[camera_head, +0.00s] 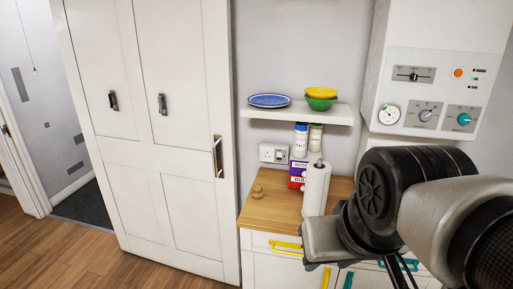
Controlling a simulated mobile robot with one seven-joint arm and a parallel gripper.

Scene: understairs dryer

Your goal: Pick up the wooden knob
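The wooden knob (257,192) is a small, light brown, rounded piece. It stands on the left part of the wooden countertop (279,204), close to the cabinet side. My arm comes in from the right and covers the right part of the counter. The end of my arm is at the lower middle right, to the right of the knob and apart from it. My gripper's fingertips cannot be made out, so its opening and any contents are unclear.
A paper towel roll (316,188) stands right of the knob, with a purple-red box (297,174) and two shakers (308,140) behind. A shelf (292,113) above holds a blue plate (270,100) and bowls (321,98). A tall white cupboard (178,130) borders the left.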

